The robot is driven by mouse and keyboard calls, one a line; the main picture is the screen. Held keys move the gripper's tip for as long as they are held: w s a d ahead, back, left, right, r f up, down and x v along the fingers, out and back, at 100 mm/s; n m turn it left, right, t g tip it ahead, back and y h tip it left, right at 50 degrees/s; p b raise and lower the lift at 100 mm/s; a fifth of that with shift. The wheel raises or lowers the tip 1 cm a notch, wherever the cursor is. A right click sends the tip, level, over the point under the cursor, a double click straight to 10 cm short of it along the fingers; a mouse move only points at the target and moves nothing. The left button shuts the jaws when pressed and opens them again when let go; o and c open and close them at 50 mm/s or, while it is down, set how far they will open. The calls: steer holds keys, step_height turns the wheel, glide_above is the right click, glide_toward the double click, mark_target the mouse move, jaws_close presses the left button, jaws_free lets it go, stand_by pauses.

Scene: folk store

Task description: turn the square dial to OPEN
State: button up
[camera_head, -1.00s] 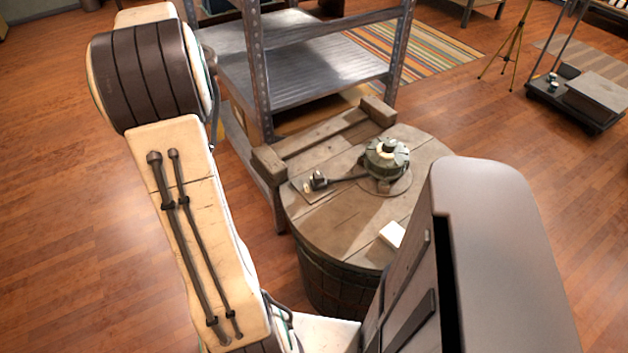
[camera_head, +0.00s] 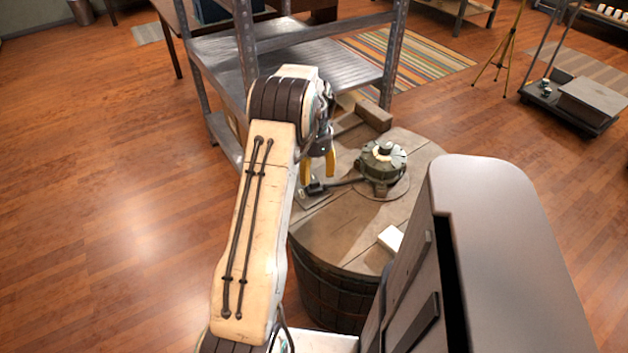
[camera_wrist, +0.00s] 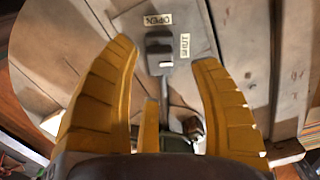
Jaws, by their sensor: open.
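The square dial (camera_wrist: 159,48) is a dark block on a grey plate (camera_wrist: 195,22) in the wrist view. A white OPEN label (camera_wrist: 158,19) lies beyond it, upside down, and a SHUT label (camera_wrist: 185,46) stands to its right. In the head view the dial (camera_head: 316,188) is on the barrel top, partly hidden by my gripper (camera_head: 318,170). My gripper (camera_wrist: 166,52) has its yellow fingers apart, pointing down, with the dial between the fingertips in the picture. I cannot tell if they touch it. Which label the dial points to is unclear.
A dark rod joins the dial's plate to a round green device (camera_head: 383,160) on the wooden barrel (camera_head: 345,238). A white block (camera_head: 390,238) lies near the barrel's front edge. A metal shelf (camera_head: 315,72) stands close behind. Floor at left is free.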

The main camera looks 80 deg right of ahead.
mark_target(314, 180)
steer(key=shift+f, duration=1.7)
jaws_close()
